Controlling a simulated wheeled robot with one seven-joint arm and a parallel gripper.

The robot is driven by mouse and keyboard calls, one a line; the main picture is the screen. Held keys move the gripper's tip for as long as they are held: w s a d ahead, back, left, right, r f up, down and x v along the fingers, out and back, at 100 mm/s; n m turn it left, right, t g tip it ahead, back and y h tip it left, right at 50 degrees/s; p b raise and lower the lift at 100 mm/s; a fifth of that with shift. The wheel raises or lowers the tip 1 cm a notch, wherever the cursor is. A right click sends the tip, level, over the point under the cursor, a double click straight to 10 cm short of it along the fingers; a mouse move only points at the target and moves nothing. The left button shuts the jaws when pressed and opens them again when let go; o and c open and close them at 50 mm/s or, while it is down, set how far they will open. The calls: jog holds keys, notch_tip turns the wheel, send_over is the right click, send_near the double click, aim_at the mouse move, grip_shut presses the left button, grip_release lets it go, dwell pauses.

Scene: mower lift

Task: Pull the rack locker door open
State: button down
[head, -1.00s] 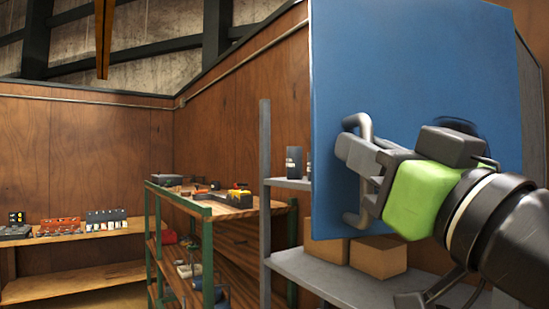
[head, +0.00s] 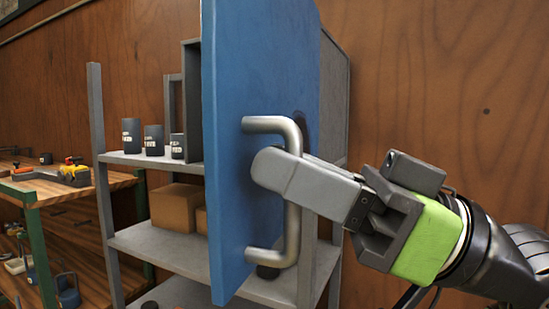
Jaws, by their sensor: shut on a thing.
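The blue rack locker door (head: 230,190) stands in the middle of the head view, seen at a steep angle and swung out from the grey locker body (head: 192,100). A U-shaped metal handle (head: 292,222) sits upright on its face. My gripper (head: 278,172) reaches in from the right and is shut on the upper part of the handle's bar. Its grey fingers hide that stretch of the bar. The inside of the locker is mostly hidden behind the door.
The grey rack (head: 150,240) holds several dark canisters (head: 153,140) on its upper shelf and cardboard boxes (head: 175,207) below. A wooden workbench (head: 75,188) with tools stands at the left. A wooden wall (head: 440,90) closes the back and right.

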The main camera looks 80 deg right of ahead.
jog(key=c, duration=1.4)
grip_release()
jog(key=v, duration=1.6)
jog(key=shift+w, duration=0.1)
